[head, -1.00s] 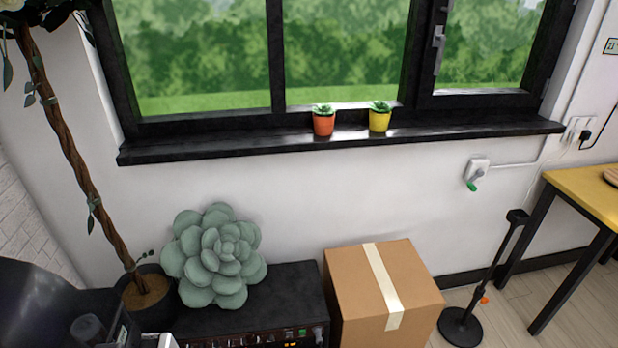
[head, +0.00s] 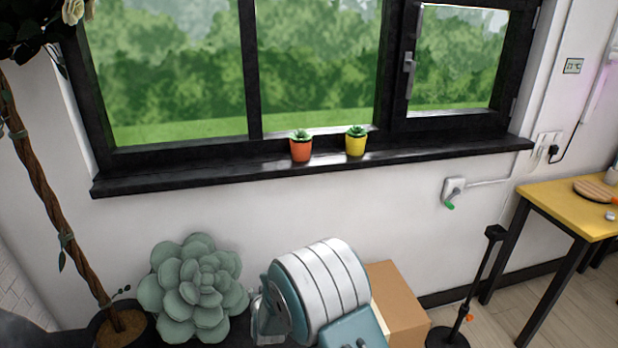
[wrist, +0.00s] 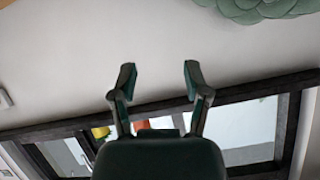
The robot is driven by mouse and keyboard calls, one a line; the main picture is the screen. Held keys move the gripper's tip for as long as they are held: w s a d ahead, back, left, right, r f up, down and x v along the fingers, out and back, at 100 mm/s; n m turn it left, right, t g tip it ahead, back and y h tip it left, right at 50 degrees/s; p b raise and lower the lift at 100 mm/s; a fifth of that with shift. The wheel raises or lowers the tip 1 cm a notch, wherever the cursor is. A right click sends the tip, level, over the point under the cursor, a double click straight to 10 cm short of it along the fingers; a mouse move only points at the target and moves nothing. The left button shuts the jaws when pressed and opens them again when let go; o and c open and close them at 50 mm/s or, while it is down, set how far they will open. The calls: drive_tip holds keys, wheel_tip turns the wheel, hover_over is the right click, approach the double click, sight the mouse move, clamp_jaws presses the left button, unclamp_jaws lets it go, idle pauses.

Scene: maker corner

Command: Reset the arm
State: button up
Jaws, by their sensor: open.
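My gripper (wrist: 159,76) shows in the wrist view with its two dark fingers spread apart. Nothing is between the fingertips, and they touch nothing that I can see. Behind them is the white wall, with the window upside down below. In the head view my teal and white arm (head: 322,288) is raised at the bottom middle, in front of the cardboard box. The gripper's fingers cannot be made out clearly there.
A cardboard box (head: 398,305) is partly hidden behind my arm. A large green succulent (head: 193,288) stands left of it. An orange pot (head: 301,150) and a yellow pot (head: 356,146) sit on the black windowsill (head: 200,178). A black stand (head: 475,285) and yellow table (head: 560,207) are right.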

drive_tip(key=s+d+r+g, duration=0.1)
drive_tip(key=s+d+r, duration=0.3)
drive_tip(key=d+r, duration=0.45)
drive_tip(key=s+d+r+g, duration=0.2)
drive_tip(key=s+d+r, duration=0.35)
drive_tip(key=r, duration=0.65)
drive_tip(key=s+d+r+g+h, duration=0.1)
drive_tip(key=s+d, duration=0.3)
drive_tip(key=s, duration=0.4)
drive_tip(key=s+d+r+g+h, duration=0.1)
drive_tip(key=s+d+r, duration=0.2)
drive_tip(key=s+d, duration=0.2)
drive_tip(key=s+d+r+g+h, duration=0.1)
drive_tip(key=s+d, duration=0.4)
drive_tip(key=s, duration=0.7)
drive_tip(key=shift+d+r, duration=0.25)
drive_tip(key=shift+r, duration=0.35)
